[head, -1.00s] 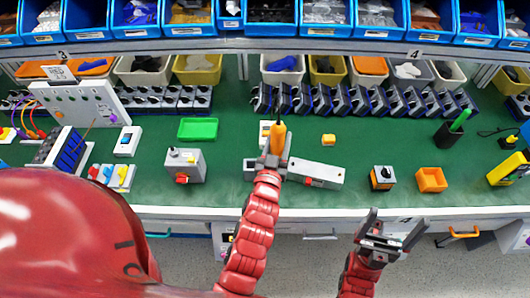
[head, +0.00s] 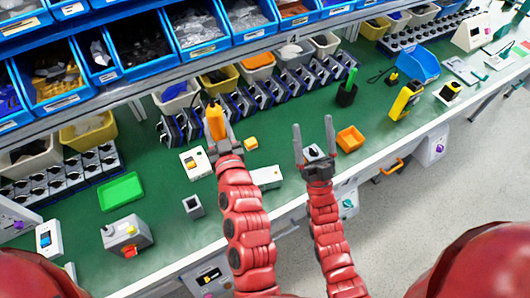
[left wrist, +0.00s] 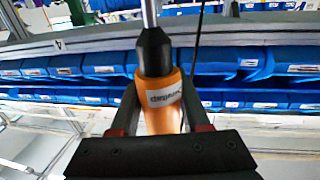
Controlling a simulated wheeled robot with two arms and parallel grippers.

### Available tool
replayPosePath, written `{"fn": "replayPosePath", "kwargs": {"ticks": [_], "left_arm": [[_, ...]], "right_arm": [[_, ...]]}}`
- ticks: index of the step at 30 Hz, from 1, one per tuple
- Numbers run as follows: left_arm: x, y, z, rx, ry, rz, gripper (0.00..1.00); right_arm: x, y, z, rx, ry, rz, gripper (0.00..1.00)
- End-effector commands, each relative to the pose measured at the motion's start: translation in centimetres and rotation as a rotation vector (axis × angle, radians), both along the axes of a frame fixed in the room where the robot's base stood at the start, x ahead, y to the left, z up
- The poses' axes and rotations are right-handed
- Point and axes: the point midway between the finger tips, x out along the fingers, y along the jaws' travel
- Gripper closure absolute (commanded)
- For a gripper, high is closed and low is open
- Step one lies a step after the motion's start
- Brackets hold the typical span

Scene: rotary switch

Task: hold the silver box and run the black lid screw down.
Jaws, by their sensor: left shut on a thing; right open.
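A small silver box with a black top (head: 312,152) stands on the green bench top, partly hidden by my right gripper. My right gripper (head: 313,128) is open, with its fingers on either side of the box in the picture; I cannot tell whether they touch it. My left gripper (head: 222,138) is shut on an orange screwdriver (head: 215,118) and holds it left of the box, apart from it. The left wrist view shows the orange screwdriver (left wrist: 160,100) between the fingers, with a black collar and metal shaft. The lid screw is too small to make out.
A white box (head: 267,178) lies between my arms. A small grey block (head: 193,206), a green tray (head: 121,192) and a grey switch box (head: 126,236) are farther left. Rows of switches line the back.

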Motion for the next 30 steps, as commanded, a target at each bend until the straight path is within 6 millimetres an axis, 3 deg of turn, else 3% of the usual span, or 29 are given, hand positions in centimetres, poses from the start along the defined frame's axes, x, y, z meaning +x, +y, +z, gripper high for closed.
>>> {"fn": "replayPosePath", "kwargs": {"ticks": [1, 6, 12, 15, 22, 26, 30], "left_arm": [[0.0, 0.0, 0.1, 0.001, -0.002, 0.0, 1.0], [0.0, 0.0, 0.1, 0.001, -0.002, 0.0, 1.0], [0.0, 0.0, 0.1, 0.001, -0.002, 0.0, 1.0], [0.0, 0.0, 0.1, 0.001, -0.002, 0.0, 1.0], [0.0, 0.0, 0.1, 0.001, -0.002, 0.0, 1.0], [0.0, 0.0, 0.1, 0.001, -0.002, 0.0, 1.0], [0.0, 0.0, 0.1, 0.001, -0.002, 0.0, 1.0]], "right_arm": [[2.7, 0.7, -0.8, 0.016, 0.087, 0.055, 0.0], [10.8, 2.8, -5.2, 0.1, 0.432, 0.208, 0.0], [17.4, 5.3, -10.9, 0.236, 0.834, 0.312, 0.0], [19.5, 6.4, -13.7, 0.316, 1.031, 0.33, 0.0], [21.0, 8.5, -18.8, 0.535, 1.457, 0.287, 0.0], [19.9, 9.4, -20.8, 0.671, 1.68, 0.203, 0.0], [17.3, 10.0, -21.9, 0.822, 1.896, 0.064, 0.0]]}}
